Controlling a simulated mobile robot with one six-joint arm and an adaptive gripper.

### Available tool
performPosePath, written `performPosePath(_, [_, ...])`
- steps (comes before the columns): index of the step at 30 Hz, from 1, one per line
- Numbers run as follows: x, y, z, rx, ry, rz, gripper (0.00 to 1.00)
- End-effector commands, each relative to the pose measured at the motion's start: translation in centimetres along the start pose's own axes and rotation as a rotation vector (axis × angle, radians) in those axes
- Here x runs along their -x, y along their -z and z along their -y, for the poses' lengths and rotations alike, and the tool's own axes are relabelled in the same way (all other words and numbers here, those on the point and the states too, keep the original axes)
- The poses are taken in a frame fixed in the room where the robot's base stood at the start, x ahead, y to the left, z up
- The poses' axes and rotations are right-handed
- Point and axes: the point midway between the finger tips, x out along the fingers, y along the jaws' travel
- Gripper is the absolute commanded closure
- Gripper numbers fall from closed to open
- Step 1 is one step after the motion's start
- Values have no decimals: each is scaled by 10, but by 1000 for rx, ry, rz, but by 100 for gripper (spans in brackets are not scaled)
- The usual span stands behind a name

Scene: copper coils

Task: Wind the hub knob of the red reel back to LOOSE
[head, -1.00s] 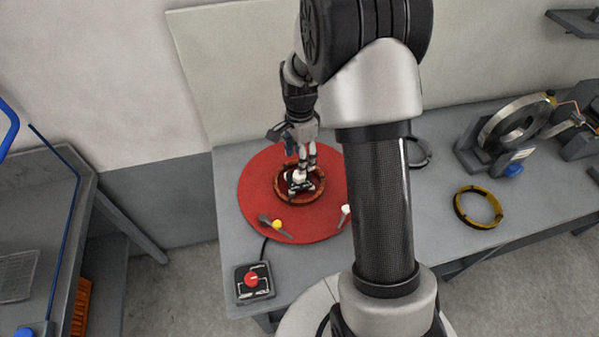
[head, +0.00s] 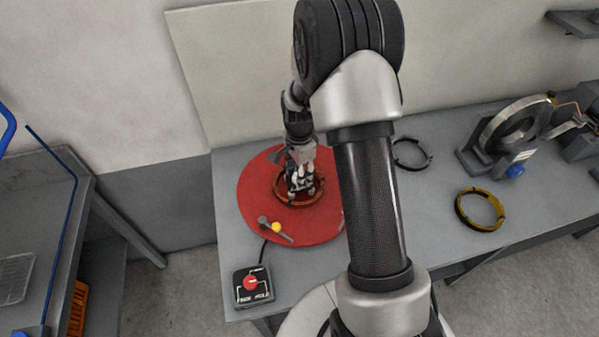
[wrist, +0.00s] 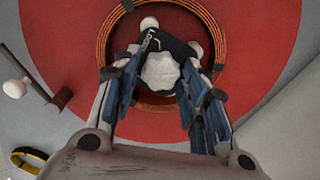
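The red reel (head: 262,187) is a wide red disc on the bench, with a copper coil ring (wrist: 106,30) around its middle. Its white lobed hub knob (wrist: 161,70) sits inside the ring, beside a black piece with a white mark. My gripper (head: 300,188) is low over the hub in the head view and hides most of the knob there. No LOOSE label is readable.
A lever with a yellow ball (head: 276,227) lies at the reel's front edge. A box with a red switch (head: 251,282) stands in front. A yellow ring (head: 480,209), a black ring (head: 412,153) and a grey ring on a stand (head: 517,120) are to the right.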

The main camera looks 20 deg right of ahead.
Motion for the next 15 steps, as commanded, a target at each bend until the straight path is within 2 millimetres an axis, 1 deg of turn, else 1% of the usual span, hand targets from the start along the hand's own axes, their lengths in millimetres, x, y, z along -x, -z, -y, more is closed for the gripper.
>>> performPosePath(1, [0, 0, 0, 0, 0, 0, 66])
performPosePath(2, [0, 0, 0, 0, 0, 0, 68])
performPosePath(13, [0, 0, 0, 0, 0, 0, 92])
performPosePath(15, [0, 0, 0, 0, 0, 0, 93])
